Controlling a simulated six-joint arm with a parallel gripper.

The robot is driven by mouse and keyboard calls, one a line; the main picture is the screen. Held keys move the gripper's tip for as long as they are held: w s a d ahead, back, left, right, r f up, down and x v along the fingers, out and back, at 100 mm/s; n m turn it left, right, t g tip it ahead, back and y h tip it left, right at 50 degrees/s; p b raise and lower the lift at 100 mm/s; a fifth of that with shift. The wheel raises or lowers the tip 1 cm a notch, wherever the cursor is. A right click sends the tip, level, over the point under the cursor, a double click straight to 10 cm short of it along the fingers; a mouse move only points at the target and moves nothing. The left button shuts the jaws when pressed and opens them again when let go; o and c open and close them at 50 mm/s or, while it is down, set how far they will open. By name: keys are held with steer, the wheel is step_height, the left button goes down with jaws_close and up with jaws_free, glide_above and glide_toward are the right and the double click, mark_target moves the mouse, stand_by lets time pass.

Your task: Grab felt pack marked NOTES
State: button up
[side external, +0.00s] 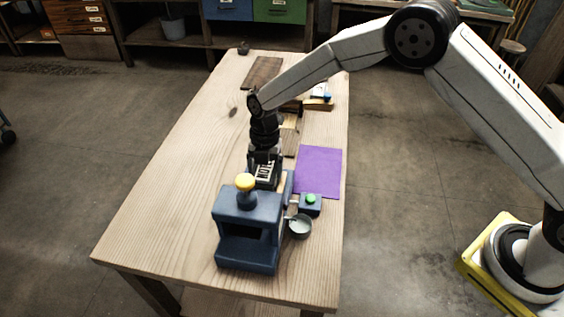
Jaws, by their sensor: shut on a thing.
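My gripper (265,168) points down over the middle of the table, just behind the blue machine-like block. It is shut on a dark piece with pale, letter-like marks (265,173). The marks are too small to read surely, so I cannot tell if they say NOTES. The lower part of the held piece is hidden behind the blue block, and I cannot tell whether it touches the table.
The blue block (246,247) with a yellow knob (245,182) stands close in front. Beside it are a small box with a green button (311,200) and a grey bowl (299,227). A purple sheet (320,170) lies right. The wooden table (170,190) is clear at left.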

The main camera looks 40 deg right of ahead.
steer(key=s+d+r, duration=0.3)
steer(key=s+r, duration=0.5)
steer(key=s, duration=0.4)
steer(key=shift+s+d+r, duration=0.25)
steer(key=shift+d+r, duration=0.1)
steer(key=shift+r, duration=0.05)
stand_by(0.3)
